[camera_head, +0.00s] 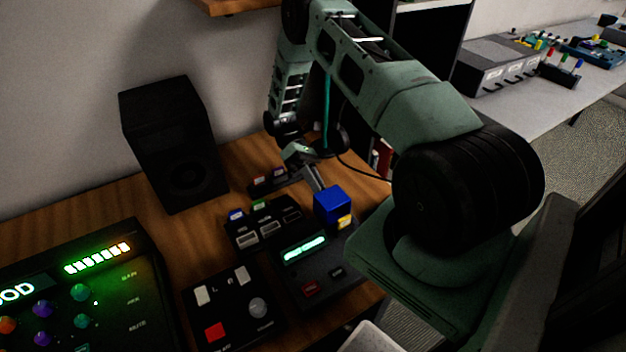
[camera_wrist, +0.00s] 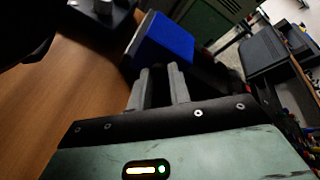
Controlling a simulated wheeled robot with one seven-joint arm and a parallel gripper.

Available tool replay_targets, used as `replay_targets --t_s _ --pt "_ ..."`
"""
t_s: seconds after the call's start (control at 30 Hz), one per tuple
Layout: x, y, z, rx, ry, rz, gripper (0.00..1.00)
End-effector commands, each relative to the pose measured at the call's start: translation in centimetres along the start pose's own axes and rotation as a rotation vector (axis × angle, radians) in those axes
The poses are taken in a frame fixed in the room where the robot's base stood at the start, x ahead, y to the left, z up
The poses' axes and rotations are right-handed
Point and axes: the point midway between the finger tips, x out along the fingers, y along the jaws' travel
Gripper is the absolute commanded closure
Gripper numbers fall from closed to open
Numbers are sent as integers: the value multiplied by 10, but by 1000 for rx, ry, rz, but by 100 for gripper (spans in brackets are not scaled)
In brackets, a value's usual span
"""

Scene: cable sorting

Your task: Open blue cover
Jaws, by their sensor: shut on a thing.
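The blue cover (camera_head: 331,203) is a small blue box shape at the back of a dark device (camera_head: 315,265) with a lit green display. It also shows in the wrist view (camera_wrist: 165,45), just beyond my fingertips. My gripper (camera_head: 318,186) reaches down to the cover from behind it. In the wrist view my gripper (camera_wrist: 160,75) has its two grey fingers close together at the cover's lower edge. The exact contact is hard to see. A yellow part (camera_head: 345,222) shows below the cover's front right corner.
A dark box with several slots and coloured tabs (camera_head: 262,224) stands left of the device. A panel with a red button (camera_head: 232,305) is in front. A speaker (camera_head: 175,140) stands at the back left, and a lit mixer (camera_head: 85,285) at the left. Bare wood lies between them.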

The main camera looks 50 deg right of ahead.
Motion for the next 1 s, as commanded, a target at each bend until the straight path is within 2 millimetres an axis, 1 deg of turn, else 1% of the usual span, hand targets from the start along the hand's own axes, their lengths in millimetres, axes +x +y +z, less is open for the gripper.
replay_targets --t_s 0.03,0.1,0.7,0.73,0.8,1.0 --pt "4 5 -3 3 0 1 100" --pt "4 7 -4 3 0 1 100" --pt "7 11 -5 5 -4 1 100" --pt "8 11 -5 5 -4 1 76" --pt "7 10 -6 5 -4 0 59" --pt "6 8 -5 3 -3 1 59"
